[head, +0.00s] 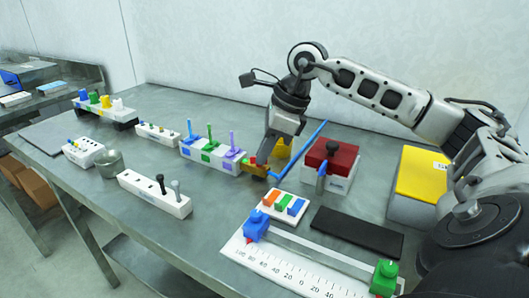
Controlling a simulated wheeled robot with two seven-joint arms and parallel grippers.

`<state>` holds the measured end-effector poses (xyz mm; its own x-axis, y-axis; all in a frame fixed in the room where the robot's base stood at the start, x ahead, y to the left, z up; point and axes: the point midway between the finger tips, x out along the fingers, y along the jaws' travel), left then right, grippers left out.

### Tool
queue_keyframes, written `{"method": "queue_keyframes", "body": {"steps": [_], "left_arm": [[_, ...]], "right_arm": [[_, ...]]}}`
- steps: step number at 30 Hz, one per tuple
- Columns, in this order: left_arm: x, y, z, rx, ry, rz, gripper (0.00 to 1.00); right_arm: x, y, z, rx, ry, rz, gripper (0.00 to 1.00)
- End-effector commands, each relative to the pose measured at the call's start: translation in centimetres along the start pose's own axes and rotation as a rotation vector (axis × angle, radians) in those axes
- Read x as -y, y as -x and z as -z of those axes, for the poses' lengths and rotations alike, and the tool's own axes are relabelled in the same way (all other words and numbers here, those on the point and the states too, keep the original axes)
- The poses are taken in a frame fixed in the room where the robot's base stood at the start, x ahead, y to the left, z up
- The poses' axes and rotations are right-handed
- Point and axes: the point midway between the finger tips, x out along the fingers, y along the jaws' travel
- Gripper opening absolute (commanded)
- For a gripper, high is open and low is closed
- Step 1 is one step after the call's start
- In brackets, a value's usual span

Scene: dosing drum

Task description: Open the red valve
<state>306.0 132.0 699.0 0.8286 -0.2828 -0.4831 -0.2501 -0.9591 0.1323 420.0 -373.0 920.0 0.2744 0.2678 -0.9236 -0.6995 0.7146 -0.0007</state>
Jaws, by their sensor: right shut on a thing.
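My right gripper (260,168) reaches down from the right arm to the middle of the table, just right of a white block with blue, green and purple handles. It is shut on a small red piece (253,161), which looks like the red valve. The fingers and wrist hide most of it, so its turn angle cannot be told. A yellow part (283,148) and a slanting blue bar (309,138) are close beside the gripper on its right. My left gripper is not in view.
The block with colored handles (211,154) stands close left of the gripper. A red-topped box with a black knob (331,158), a small block with colored tabs (284,205), a ruled slide (300,272) and a yellow-topped box (422,172) stand to the right.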

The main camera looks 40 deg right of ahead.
Motion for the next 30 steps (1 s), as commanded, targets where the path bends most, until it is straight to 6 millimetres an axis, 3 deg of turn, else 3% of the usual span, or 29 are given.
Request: {"method": "queue_keyframes", "body": {"steps": [15,30], "left_arm": [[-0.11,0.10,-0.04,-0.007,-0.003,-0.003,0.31],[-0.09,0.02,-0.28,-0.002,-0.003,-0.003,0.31]], "right_arm": [[-0.49,0.01,-0.11,-0.001,-0.365,0.153,0.00],[-0.59,-0.01,-0.16,-0.001,-0.470,0.194,0.00]]}}
